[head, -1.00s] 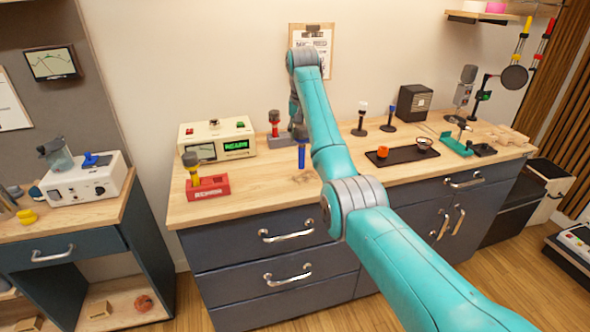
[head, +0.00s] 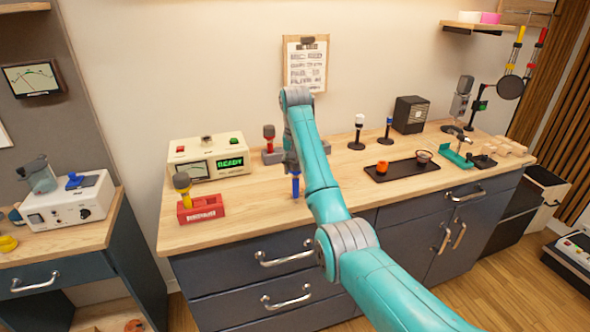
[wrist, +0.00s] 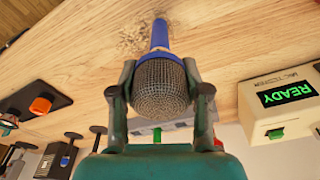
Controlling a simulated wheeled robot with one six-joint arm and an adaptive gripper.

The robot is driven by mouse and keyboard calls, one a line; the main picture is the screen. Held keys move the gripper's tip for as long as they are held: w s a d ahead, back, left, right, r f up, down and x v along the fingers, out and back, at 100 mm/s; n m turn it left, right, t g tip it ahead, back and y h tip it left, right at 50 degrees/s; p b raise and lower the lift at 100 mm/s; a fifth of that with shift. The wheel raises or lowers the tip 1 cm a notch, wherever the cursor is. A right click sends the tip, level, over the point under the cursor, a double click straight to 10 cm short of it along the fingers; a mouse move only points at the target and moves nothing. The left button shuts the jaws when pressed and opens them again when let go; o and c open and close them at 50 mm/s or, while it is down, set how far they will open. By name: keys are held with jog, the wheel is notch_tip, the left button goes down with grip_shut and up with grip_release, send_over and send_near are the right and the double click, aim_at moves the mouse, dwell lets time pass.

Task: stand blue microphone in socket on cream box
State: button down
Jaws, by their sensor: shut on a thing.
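My gripper (wrist: 160,76) is shut on the blue microphone. In the wrist view its grey mesh head (wrist: 160,90) sits between the fingers and its blue handle points away from the gripper. In the head view the blue handle (head: 295,187) hangs down below the gripper, over the wooden worktop; whether it touches the wood is unclear. The cream box (head: 235,171), with a green READY display, stands to the left of the gripper. A small dark fitting (head: 207,141) shows on its top; I cannot tell whether it is the socket.
A red block (head: 201,214) holding a yellow microphone stands in front of the cream box. A red microphone (head: 269,137) stands in a grey base behind my gripper. To the right are two standing microphones and a black tray (head: 402,171). The worktop's front middle is clear.

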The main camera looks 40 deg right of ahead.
jog(key=shift+f, duration=0.7)
jog(key=c, duration=0.5)
grip_release()
jog(key=shift+c, duration=0.2)
